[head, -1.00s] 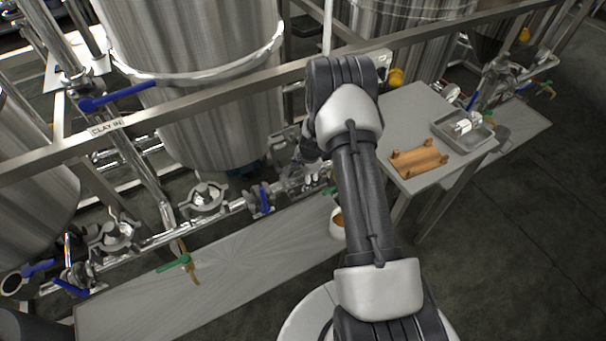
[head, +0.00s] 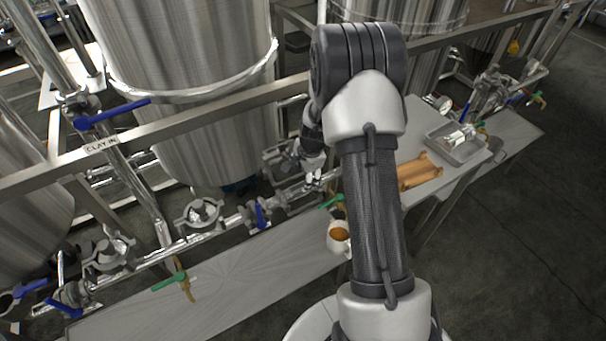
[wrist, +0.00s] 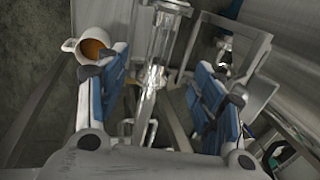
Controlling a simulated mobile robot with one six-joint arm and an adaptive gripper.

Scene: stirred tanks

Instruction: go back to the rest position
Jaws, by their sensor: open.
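My gripper (wrist: 160,85) is open in the wrist view, with its blue-padded fingers apart and nothing held between them. Pipework shows beyond the gap. In the head view my gripper (head: 314,180) is small and partly hidden beside my arm, close to the pipes in front of the large steel tank (head: 185,60). My arm is raised and bent, its elbow high in the middle of the picture.
A white cup with brown contents (head: 338,237) is left of my forearm; it also shows in the wrist view (wrist: 88,46). Valves, pipes and a rail (head: 230,105) crowd the left.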

